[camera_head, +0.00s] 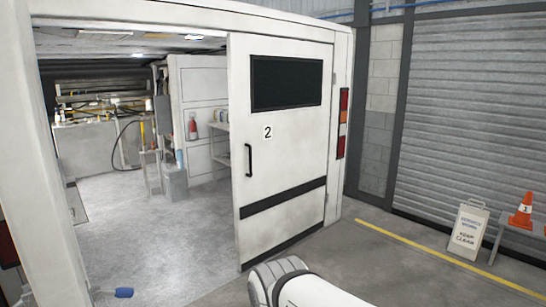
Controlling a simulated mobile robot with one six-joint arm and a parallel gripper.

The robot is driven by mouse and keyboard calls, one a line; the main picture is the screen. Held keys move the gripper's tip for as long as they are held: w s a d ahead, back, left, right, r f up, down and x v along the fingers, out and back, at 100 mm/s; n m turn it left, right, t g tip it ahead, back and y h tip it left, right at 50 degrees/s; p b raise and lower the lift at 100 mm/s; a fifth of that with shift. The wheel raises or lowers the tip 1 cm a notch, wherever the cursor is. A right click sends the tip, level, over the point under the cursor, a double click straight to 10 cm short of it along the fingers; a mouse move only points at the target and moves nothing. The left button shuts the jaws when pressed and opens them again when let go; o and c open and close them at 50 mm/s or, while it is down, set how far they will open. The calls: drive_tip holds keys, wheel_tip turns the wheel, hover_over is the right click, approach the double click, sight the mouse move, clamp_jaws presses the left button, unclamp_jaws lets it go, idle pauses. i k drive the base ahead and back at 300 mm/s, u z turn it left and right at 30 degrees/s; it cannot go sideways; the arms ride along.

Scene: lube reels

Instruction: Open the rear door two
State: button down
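The rear door marked 2 (285,145) is a white panel with a dark window, a black stripe and a black vertical handle (249,160) near its left edge. It covers the right half of the rear opening and looks closed or nearly so; I cannot tell if it is latched. The left half of the opening is uncovered. A white rounded part of my arm shows at the bottom middle, in front of the door's lower edge. My gripper is not in view.
Inside are shelves (221,127), a red extinguisher (193,128) and grey equipment (174,183). A blue-ended lever (123,292) is at bottom left. At right stand a floor sign (468,230) and an orange cone (522,212). A yellow line (430,255) crosses mostly clear floor.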

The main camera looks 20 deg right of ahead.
sight(279, 89)
drive_tip(key=z, duration=0.85)
drive_tip(key=i, duration=3.3)
drive_tip(key=z, duration=0.2)
